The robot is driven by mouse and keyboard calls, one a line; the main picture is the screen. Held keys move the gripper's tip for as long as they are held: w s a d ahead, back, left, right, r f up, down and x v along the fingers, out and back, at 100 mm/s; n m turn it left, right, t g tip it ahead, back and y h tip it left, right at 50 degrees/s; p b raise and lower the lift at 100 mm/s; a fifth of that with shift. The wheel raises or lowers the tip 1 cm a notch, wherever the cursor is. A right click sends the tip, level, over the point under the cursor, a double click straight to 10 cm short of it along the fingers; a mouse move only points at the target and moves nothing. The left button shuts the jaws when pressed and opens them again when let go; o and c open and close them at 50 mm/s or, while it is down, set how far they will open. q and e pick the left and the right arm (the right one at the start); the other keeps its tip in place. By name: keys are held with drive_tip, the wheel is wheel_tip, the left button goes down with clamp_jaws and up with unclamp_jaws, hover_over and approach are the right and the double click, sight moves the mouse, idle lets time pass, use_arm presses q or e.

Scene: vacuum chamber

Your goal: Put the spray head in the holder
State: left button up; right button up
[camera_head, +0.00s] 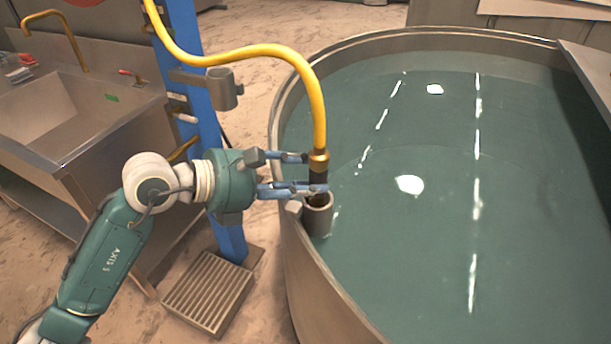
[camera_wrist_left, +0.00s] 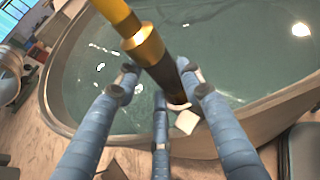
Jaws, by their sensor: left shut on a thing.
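The spray head (camera_head: 318,182) is a dark cylinder with a brass collar, on the end of a yellow hose. It hangs roughly upright at the tank's left rim. My left gripper (camera_head: 308,174) is shut on it from the left, with blue fingers around the dark part. The spray head also shows between the fingers in the left wrist view (camera_wrist_left: 160,62). A grey cup holder (camera_head: 318,218) is clamped on the rim directly below. The spray head's lower end meets the cup's mouth; I cannot tell how deep it sits. A second grey cup holder (camera_head: 223,90) on the blue post is empty.
The round tank (camera_head: 285,225) of green water fills the right side. A blue post (camera_head: 205,110) stands behind my left arm, above a grated plate (camera_head: 208,292). A steel sink (camera_head: 75,115) is at the left. The yellow hose (camera_head: 255,52) arches over from the post.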

use_arm(q)
drive_tip(key=shift+f, duration=0.1)
drive_tip(key=o, duration=1.2)
drive_tip(key=shift+o, duration=1.2)
use_arm(e)
drive_tip(key=shift+a+f, duration=0.15)
drive_tip(key=shift+a, duration=0.25)
use_arm(q)
drive_tip(key=b+v, duration=0.3)
drive_tip(key=v, duration=0.9)
use_arm(e)
drive_tip(key=f, duration=0.3)
drive_tip(key=shift+d, duration=0.35)
